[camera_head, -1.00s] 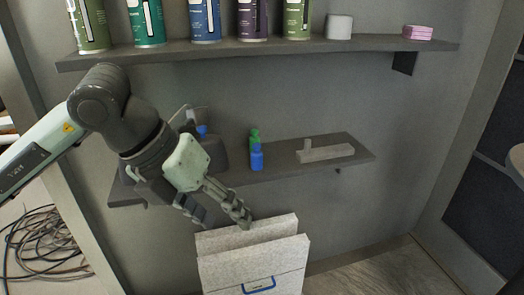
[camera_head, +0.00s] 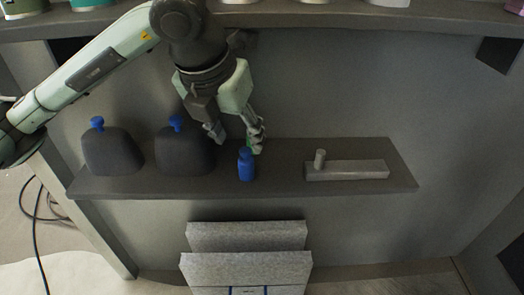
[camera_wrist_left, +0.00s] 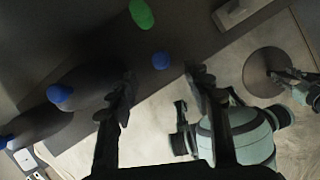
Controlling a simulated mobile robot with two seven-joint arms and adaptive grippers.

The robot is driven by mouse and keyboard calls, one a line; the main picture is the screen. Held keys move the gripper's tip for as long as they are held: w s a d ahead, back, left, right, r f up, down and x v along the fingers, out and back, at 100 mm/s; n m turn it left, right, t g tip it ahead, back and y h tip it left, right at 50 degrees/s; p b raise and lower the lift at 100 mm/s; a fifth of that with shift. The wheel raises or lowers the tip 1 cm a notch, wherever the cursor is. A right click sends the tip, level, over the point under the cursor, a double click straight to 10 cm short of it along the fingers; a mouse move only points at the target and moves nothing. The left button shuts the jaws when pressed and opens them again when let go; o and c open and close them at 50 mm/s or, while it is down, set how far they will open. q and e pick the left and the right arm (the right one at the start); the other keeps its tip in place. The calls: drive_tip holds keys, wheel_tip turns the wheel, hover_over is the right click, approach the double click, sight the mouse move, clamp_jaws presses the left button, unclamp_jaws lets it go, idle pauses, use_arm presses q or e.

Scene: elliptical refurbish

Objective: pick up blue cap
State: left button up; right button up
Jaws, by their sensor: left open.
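Blue caps top two dark grey rounded containers on the lower shelf: a left cap (camera_head: 97,123) and a right cap (camera_head: 177,122). A small blue bottle (camera_head: 246,166) with its own blue top stands right of them. My left gripper (camera_head: 238,142) is open and points down just above and behind this bottle.
The lower shelf (camera_head: 290,185) carries a grey block with a short peg (camera_head: 346,170) at right. An upper shelf (camera_head: 330,18) with cans runs above my arm. Grey panels (camera_head: 246,236) stand below the shelf. Bare shelf lies between bottle and block.

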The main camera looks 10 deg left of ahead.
sight(243, 152)
use_arm(q)
drive_tip(key=x, duration=0.7)
drive_tip(key=shift+w+d+f, duration=0.1)
drive_tip(key=shift+w+f, duration=0.1)
drive_tip(key=shift+f, duration=0.15)
drive_tip(key=c, duration=0.8)
